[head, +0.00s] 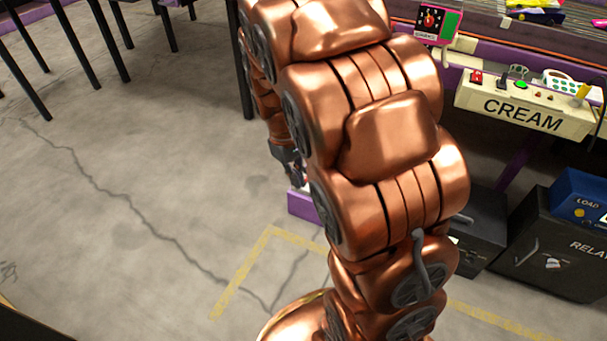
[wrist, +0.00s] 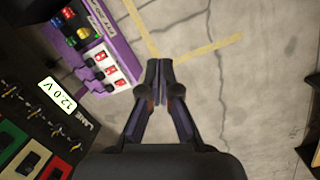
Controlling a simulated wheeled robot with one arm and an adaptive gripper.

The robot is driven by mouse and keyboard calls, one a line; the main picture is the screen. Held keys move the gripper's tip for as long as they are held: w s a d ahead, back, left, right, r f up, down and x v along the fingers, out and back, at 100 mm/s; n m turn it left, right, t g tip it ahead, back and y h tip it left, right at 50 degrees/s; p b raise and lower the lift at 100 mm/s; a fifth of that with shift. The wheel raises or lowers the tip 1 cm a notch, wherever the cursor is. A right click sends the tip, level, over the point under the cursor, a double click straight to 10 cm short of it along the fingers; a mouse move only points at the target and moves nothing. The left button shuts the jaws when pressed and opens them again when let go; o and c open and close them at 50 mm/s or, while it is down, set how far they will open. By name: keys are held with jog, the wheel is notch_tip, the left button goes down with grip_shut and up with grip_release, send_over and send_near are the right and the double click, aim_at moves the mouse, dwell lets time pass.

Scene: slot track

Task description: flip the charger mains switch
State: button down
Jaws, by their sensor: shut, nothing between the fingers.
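My gripper (wrist: 159,68) is shut and empty, pointing over bare floor in the wrist view. In the head view it is mostly hidden behind my copper arm, with a small part showing near a purple box (head: 303,206). A purple panel (wrist: 100,57) with red rocker switches (wrist: 105,64) and coloured buttons lies left of my fingertips, apart from them. A dark unit (wrist: 28,90) with a 12.0 V display (wrist: 57,94) and several small metal toggles is at the far left. I cannot tell which switch is the charger mains switch.
A CREAM power strip (head: 525,107) hangs at the bench edge at right. A small red-knobbed box (head: 432,21) stands above it. Dark boxes (head: 545,245) and a blue LOAD box (head: 582,197) stand below. Table legs (head: 92,40) stand at upper left; the left floor is clear.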

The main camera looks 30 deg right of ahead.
jog(key=w+d+f+n+t+p, duration=0.1)
jog(key=w+d+f+n, duration=0.1)
jog(key=w+d+f, duration=0.6)
jog(key=w+d+f+n+t+p, duration=0.1)
jog(key=w+d+f+n, duration=0.1)
jog(key=w+d+f, duration=0.6)
jog(key=w+f, duration=0.4)
jog(key=w, duration=0.4)
jog(key=shift+n+t+h, duration=0.4)
jog(key=shift+w+d+f, duration=0.1)
jog(key=shift+f, duration=0.1)
jog(key=b+x, duration=0.5)
jog(key=x, duration=0.8)
jog(key=shift+f, duration=0.4)
